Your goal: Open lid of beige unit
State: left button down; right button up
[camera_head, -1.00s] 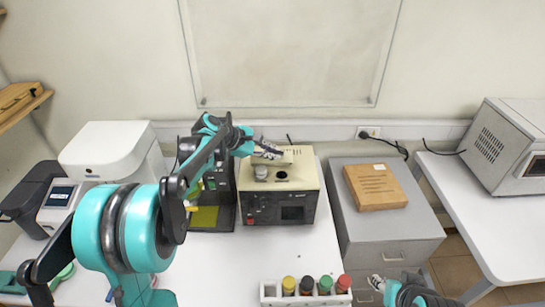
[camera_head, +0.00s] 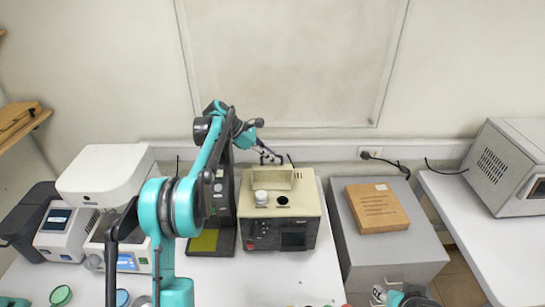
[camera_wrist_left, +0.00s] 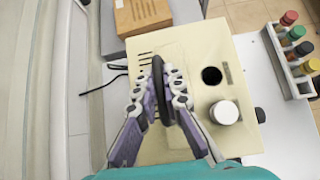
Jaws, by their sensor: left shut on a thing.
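The beige unit (camera_head: 282,232) stands on the white table in the head view, with a dark front panel, a round white knob (camera_head: 261,197) and a dark round hole on top. Its beige lid (camera_head: 272,179) shows as a raised panel at the back of the top. My left gripper (camera_head: 270,156) is at the lid's upper edge. In the left wrist view the left gripper (camera_wrist_left: 160,95) is shut on a dark handle (camera_wrist_left: 159,80) above the beige surface (camera_wrist_left: 185,45). My right gripper (camera_head: 379,294) shows only partly at the bottom edge; its jaw state is unclear.
A grey cabinet (camera_head: 375,242) with a brown box (camera_head: 377,207) stands right of the unit. A dark stand (camera_head: 225,235) is close on its left. White instruments (camera_head: 110,175) stand farther left. A bottle rack (camera_wrist_left: 279,58) shows in the left wrist view. The wall is behind.

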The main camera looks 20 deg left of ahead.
pick_arm(q)
jog(key=shift+w+a+f, duration=0.1)
jog(key=shift+w+f, duration=0.05)
jog(key=shift+w, duration=0.25)
pick_arm(e)
jog(key=shift+w+a, duration=0.1)
jog(key=shift+w, duration=0.15)
pick_arm(q)
jog(key=c, duration=1.9)
grip_release()
jog(key=v, duration=1.2)
